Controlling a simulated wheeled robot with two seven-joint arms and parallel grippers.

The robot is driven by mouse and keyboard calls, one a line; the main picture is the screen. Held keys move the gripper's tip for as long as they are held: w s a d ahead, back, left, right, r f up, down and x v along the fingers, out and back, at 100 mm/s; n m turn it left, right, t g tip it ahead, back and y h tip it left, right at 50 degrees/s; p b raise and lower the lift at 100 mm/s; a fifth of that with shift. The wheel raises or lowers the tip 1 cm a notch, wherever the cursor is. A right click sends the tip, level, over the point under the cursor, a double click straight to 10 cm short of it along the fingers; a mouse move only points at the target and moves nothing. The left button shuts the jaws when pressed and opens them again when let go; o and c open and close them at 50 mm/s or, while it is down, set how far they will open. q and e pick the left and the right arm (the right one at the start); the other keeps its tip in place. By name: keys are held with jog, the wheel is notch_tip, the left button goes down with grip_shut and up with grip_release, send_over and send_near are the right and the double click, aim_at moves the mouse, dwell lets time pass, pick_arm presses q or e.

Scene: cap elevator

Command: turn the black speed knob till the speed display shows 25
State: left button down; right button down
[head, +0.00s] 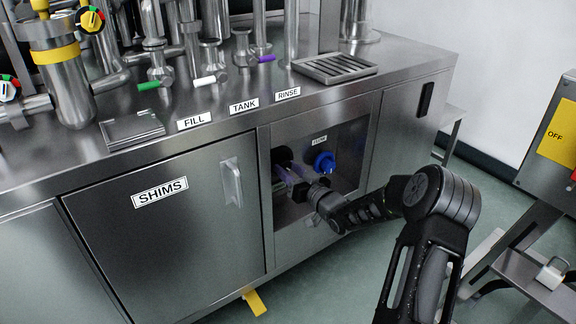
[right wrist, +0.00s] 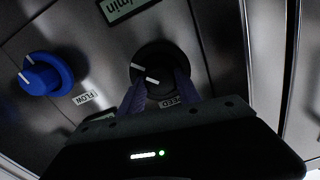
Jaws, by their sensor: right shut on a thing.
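The black speed knob (right wrist: 153,62) is on a metal panel, with a white pointer line on its face and a partly covered label (right wrist: 172,101) beside it. My right gripper (right wrist: 157,88) is shut on the knob, one finger on each side. In the head view the knob (head: 282,155) shows as a dark round shape in the recess, partly hidden by my right gripper (head: 287,172). A display edge reading "/min" (right wrist: 124,7) is cut off at the top of the right wrist view. No speed number is readable. My left gripper is not in view.
A blue flow knob (right wrist: 45,74) sits beside the black one; it also shows in the head view (head: 324,162). The recess is bounded by the SHIMS door (head: 165,235) on the left and a cabinet panel (head: 405,130) on the right. Pipes and valves stand on the counter above.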

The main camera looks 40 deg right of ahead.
jog(key=m+p, duration=0.3)
jog(key=m, duration=0.1)
jog(key=shift+r+m, duration=0.15)
jog(key=shift+m, duration=0.15)
jog(key=shift+m+p, duration=0.9)
jog(key=shift+m, duration=1.1)
jog(key=c, duration=0.8)
grip_release()
jog(key=shift+c, duration=0.2)
jog(key=s+p, duration=0.2)
jog(key=s, duration=0.5)
jog(key=shift+s, duration=0.4)
jog(key=shift+f, duration=0.2)
